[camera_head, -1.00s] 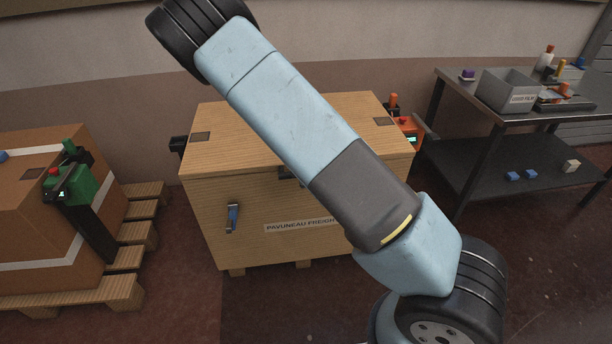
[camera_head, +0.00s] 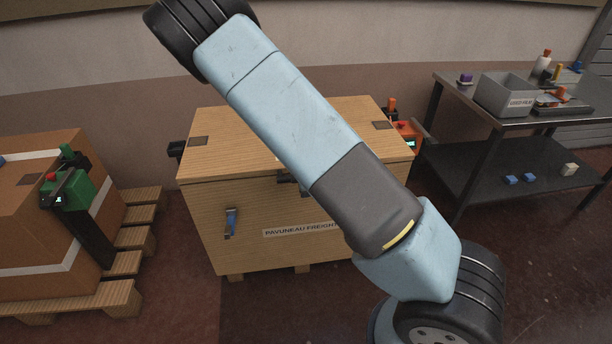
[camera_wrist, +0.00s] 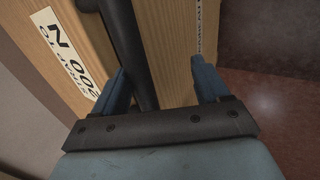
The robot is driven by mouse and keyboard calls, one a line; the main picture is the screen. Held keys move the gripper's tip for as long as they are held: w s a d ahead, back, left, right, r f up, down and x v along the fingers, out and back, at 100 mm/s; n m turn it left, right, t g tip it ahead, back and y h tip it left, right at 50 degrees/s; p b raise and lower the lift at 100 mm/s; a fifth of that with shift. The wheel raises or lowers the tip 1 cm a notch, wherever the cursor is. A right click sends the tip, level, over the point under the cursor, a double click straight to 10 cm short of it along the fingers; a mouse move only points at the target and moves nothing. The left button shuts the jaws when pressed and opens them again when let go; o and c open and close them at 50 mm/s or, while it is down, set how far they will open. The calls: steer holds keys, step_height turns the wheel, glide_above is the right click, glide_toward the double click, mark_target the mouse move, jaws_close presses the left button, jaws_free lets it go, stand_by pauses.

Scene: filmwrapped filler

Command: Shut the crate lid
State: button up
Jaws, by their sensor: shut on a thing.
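The wooden crate (camera_head: 250,240), labelled "PAVUNEAU FREIGHT", stands behind my arm in the head view. Its lid (camera_head: 230,145) looks flat on top, with a thin seam at the front; my arm hides part of it. A blue latch (camera_head: 231,222) hangs on the front face. My gripper (camera_wrist: 158,65) is out of the head view. In the wrist view its two blue fingers stand apart with a black bar (camera_wrist: 127,40) between them, close to the left finger. Wood lies behind the bar, with a labelled wooden panel (camera_wrist: 60,20) at left. The exact contact is unclear.
A brown box (camera_head: 30,225) on a pallet (camera_head: 110,298) stands at left with a green device (camera_head: 72,188). A metal table (camera_head: 450,90) at right holds a grey bin (camera_head: 490,92). An orange device (camera_head: 405,137) is behind the crate's right side. Dark red floor is open at front.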

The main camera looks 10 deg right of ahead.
steer(key=v, duration=1.2)
steer(key=shift+s, duration=0.1)
stand_by(0.4)
steer(key=s+d+r+m, duration=0.2)
steer(key=d+r+m, duration=0.2)
steer(key=r, duration=0.3)
steer(key=s+d+r+m+g, duration=0.1)
steer(key=s+d+r+m, duration=0.25)
steer(key=r, duration=0.25)
steer(key=s+d+r+m, duration=0.2)
steer(key=d+r+m, duration=0.15)
steer(key=r, duration=0.35)
steer(key=s+d+r+m, duration=0.1)
steer(key=s+r+m, duration=0.2)
steer(key=s+r, duration=0.3)
steer(key=s+d+r+m, duration=0.1)
steer(key=s+r+m, duration=0.3)
steer(key=s+r, duration=0.3)
steer(key=s, duration=0.4)
steer(key=shift+s+d, duration=0.15)
steer(key=shift+d, duration=0.15)
